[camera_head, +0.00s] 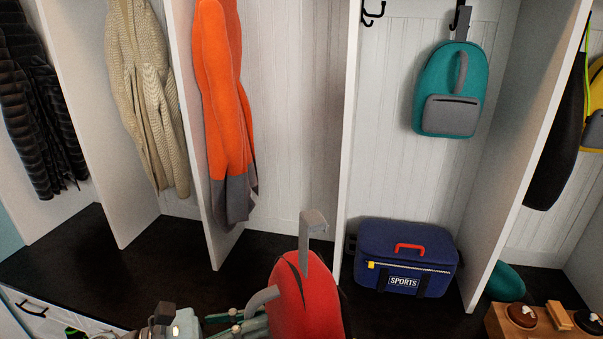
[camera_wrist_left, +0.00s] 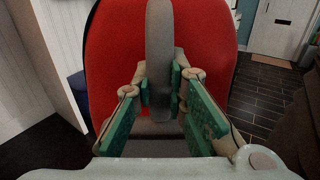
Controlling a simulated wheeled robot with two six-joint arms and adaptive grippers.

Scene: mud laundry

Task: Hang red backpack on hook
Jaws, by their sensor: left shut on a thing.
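The red backpack (camera_head: 305,300) is at the bottom middle of the head view, upright, with a grey loop (camera_head: 313,222) at its top. In the left wrist view the red backpack (camera_wrist_left: 108,55) fills the middle. My left gripper (camera_wrist_left: 160,88) is shut on its grey front strap (camera_wrist_left: 159,40). In the head view my left gripper (camera_head: 250,316) comes in from the lower left, beside the backpack. A black hook (camera_head: 373,12) with nothing on it shows at the top of the cubby behind. My right gripper is not in view.
A teal backpack (camera_head: 450,85) hangs from another hook (camera_head: 461,18). A blue sports bag (camera_head: 403,262) sits on the dark bench (camera_head: 150,262) below. White dividers (camera_head: 347,140) separate the cubbies. An orange jacket (camera_head: 220,90) hangs left. A shoe box (camera_head: 500,325) is at lower right.

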